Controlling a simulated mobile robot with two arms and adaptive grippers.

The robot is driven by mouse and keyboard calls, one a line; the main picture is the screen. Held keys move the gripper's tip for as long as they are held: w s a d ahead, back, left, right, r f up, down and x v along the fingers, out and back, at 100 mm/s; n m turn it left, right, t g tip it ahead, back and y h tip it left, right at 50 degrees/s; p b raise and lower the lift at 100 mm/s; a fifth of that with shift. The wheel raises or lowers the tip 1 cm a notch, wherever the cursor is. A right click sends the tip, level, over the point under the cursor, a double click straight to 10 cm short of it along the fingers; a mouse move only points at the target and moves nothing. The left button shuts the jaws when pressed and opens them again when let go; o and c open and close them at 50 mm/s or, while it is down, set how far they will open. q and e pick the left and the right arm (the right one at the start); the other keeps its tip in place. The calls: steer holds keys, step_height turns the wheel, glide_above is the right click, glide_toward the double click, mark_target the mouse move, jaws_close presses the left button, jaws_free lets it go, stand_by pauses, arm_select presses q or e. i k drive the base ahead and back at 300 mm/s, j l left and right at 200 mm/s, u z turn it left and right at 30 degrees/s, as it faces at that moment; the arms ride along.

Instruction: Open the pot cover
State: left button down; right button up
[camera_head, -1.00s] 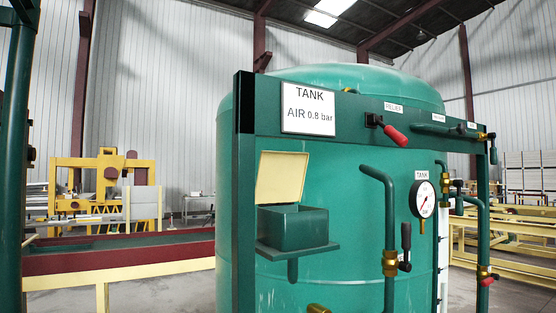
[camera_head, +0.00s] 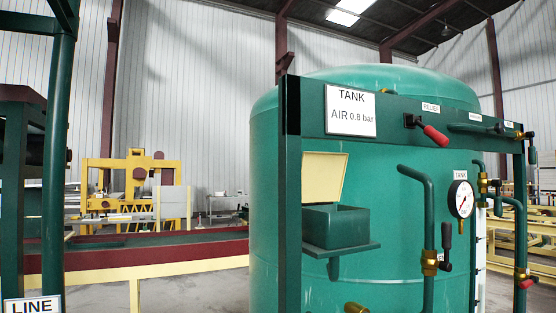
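A green box, apparently the pot (camera_head: 335,228), sits on a small green shelf at the front of the large green tank (camera_head: 268,200). Its cream cover (camera_head: 323,177) stands raised, tilted up at the back of the box. The inside of the box is not visible from here. Neither of my grippers shows in the head view.
A green frame with a "TANK AIR 0.8 bar" sign (camera_head: 350,111) stands around the tank. A red-handled relief valve (camera_head: 434,134), a gauge (camera_head: 461,199) and green pipes (camera_head: 428,240) project at right. A dark red and cream conveyor (camera_head: 165,258) runs at left.

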mark_target(322, 173)
steer(key=k+j+u, duration=0.1)
steer(key=j+u, duration=0.5)
steer(key=u, duration=0.2)
